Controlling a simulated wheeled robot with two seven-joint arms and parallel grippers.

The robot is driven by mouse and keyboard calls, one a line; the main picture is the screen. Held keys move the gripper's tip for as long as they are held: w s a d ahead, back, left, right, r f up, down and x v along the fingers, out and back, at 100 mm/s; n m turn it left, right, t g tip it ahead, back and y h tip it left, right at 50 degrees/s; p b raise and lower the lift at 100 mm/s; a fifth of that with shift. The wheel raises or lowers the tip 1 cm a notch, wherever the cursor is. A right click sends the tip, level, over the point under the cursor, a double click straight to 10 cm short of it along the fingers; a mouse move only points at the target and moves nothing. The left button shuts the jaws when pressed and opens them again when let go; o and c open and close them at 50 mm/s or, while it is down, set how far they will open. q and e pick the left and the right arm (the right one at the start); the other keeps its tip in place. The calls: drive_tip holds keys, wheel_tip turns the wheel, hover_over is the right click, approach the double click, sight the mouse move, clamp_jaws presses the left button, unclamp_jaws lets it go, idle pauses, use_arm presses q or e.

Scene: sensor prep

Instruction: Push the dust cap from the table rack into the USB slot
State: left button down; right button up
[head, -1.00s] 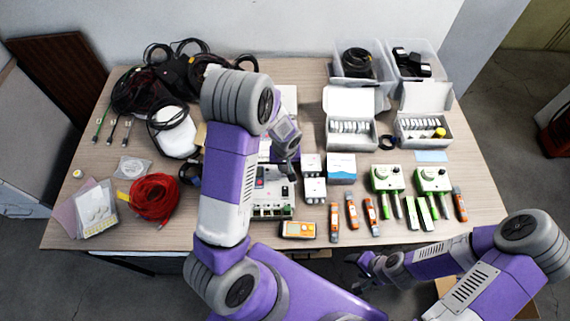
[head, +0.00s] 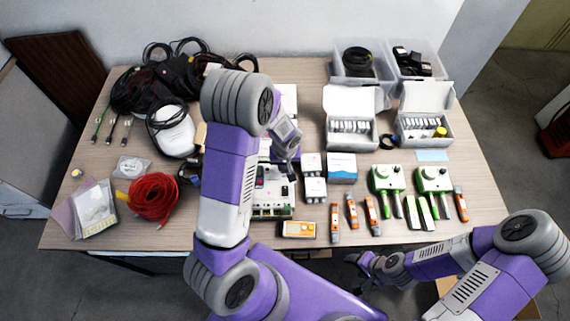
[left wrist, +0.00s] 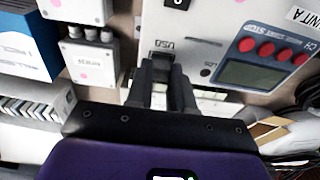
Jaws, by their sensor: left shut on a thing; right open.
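The white unit (head: 283,203) stands on the table below my left gripper (head: 291,176). In the left wrist view the unit's face (left wrist: 207,52) shows red buttons, a grey screen and an upside-down "USB" label. My left gripper (left wrist: 162,72) is shut, its fingertips right at the dark USB opening just below that label. The dust cap it holds is small, dark and mostly hidden between the fingers; I cannot tell how deep it sits in the slot. My right gripper (head: 364,272) is open and empty, off the table's front edge. I cannot make out the table rack.
Small white boxes (head: 314,188) and a blue-and-white box (head: 342,168) stand close right of the unit. An orange meter (head: 298,230) lies in front. Red cable (head: 153,197) and black cables lie left. Green-and-white devices (head: 387,178) and open boxes (head: 350,135) stand right.

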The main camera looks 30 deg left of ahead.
use_arm(q)
drive_tip(key=shift+f, duration=0.2)
idle(0.6)
drive_tip(key=c, duration=0.9)
unclamp_jaws()
drive_tip(key=shift+o, duration=0.3)
drive_tip(key=shift+o, duration=0.4)
drive_tip(key=shift+r+p, duration=2.25)
drive_tip(key=shift+r, duration=1.3)
drive_tip(key=shift+r, duration=0.1)
